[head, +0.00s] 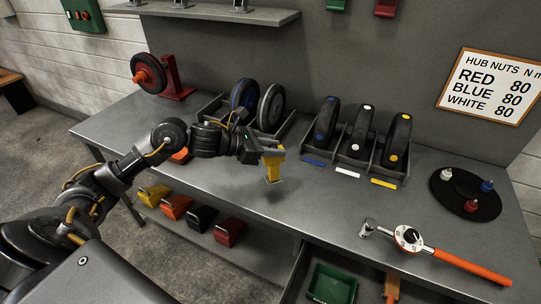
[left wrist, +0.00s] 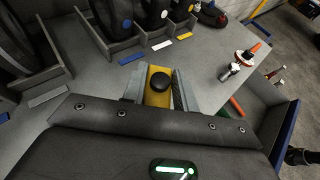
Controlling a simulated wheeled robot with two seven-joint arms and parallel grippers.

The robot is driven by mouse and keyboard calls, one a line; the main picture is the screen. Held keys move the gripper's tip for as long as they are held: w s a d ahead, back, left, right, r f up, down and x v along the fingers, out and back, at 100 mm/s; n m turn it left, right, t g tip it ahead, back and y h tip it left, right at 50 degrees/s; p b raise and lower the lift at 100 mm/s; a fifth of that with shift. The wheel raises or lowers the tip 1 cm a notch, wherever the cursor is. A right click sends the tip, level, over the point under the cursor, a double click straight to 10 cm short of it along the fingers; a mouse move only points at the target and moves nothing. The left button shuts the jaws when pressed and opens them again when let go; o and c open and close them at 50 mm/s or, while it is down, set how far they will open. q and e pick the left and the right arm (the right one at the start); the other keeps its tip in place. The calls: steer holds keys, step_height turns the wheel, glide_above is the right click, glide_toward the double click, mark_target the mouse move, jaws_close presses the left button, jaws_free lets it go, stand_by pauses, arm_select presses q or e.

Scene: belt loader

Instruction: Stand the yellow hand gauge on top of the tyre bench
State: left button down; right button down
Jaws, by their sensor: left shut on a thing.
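My left gripper (head: 270,153) is over the middle of the grey tyre bench (head: 235,178), shut on the yellow hand gauge (head: 273,170). The gauge hangs roughly upright below the fingers, with a wider foot at its lower end. I cannot tell whether the foot touches the bench top. In the left wrist view the gauge (left wrist: 157,98) shows from above, with a round black knob, between the two grey fingers (left wrist: 157,90).
At right are a torque wrench (head: 440,252) and a black round tray (head: 452,207) with coloured nuts. An open drawer holds a green box (head: 332,284). Bench top around the gauge is clear.

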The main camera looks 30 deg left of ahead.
mark_target(274, 166)
arm_select(q)
steer(key=shift+w+a+f, duration=0.15)
steer(key=shift+a+f, duration=0.15)
steer(key=shift+f, duration=0.05)
steer(key=shift+a+f+p, duration=0.15)
steer(key=shift+f+p, duration=0.15)
steer(key=shift+f, duration=0.05)
step_height(274, 166, down, 3)
steer(key=shift+r+p, duration=0.2)
steer(key=shift+p, duration=0.35)
steer(key=shift+f, duration=0.1)
steer(key=shift+f+b, duration=0.2)
steer(key=shift+b, duration=0.2)
steer(key=c, duration=1.1)
jaws_free()
steer(key=shift+r, duration=0.1)
